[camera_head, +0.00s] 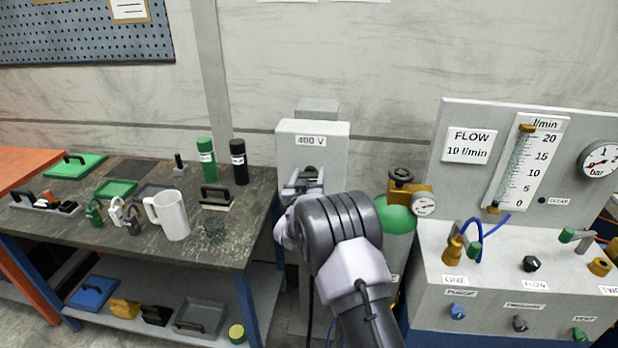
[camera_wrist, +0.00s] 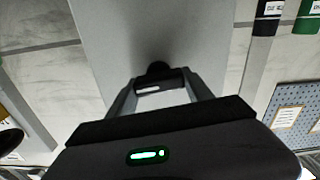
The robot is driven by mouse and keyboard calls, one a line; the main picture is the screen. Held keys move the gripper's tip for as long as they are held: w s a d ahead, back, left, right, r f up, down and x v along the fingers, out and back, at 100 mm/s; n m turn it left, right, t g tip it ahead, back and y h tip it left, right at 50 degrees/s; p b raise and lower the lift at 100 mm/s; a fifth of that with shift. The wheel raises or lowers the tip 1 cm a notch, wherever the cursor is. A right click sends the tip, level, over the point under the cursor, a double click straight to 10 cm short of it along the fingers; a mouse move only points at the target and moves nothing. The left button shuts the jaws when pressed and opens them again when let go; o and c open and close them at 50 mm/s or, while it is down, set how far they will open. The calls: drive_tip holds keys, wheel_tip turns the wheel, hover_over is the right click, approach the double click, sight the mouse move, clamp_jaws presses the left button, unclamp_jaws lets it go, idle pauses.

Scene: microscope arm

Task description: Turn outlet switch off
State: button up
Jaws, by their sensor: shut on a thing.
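The outlet is a grey box (camera_head: 332,158) labelled 400 V, standing against the wall between the workbench and the gas panel. My gripper (camera_head: 304,181) is at the front of this box, and my arm covers the box's lower part. In the wrist view my gripper (camera_wrist: 161,84) is shut on the black switch knob (camera_wrist: 157,68), which sticks out of the grey face. The jaws hide part of the knob, and I cannot read which position it is in.
A workbench (camera_head: 233,228) with padlocks, a white jug (camera_head: 170,215) and bottles stands to the left. A green gas cylinder (camera_head: 393,219) with a brass regulator (camera_head: 408,190) is close on the right. The flow panel (camera_head: 462,112) stands further right.

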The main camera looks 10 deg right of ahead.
drive_tip(key=n, duration=0.3)
drive_tip(key=shift+n+b, duration=0.3)
drive_tip(key=shift+b, duration=0.05)
drive_tip(key=n, duration=0.4)
drive_tip(key=shift+a, duration=0.15)
drive_tip(key=n+p, duration=0.1)
drive_tip(key=n, duration=0.3)
drive_tip(key=shift+w+f+n, duration=0.1)
drive_tip(key=shift+f+n, duration=0.05)
drive_tip(key=shift+n, duration=0.25)
drive_tip(key=shift+f+n+p, duration=0.1)
drive_tip(key=shift+n+p, duration=0.45)
drive_tip(key=shift+n, duration=1.35)
drive_tip(key=o, duration=1.4)
drive_tip(key=shift+c, duration=0.2)
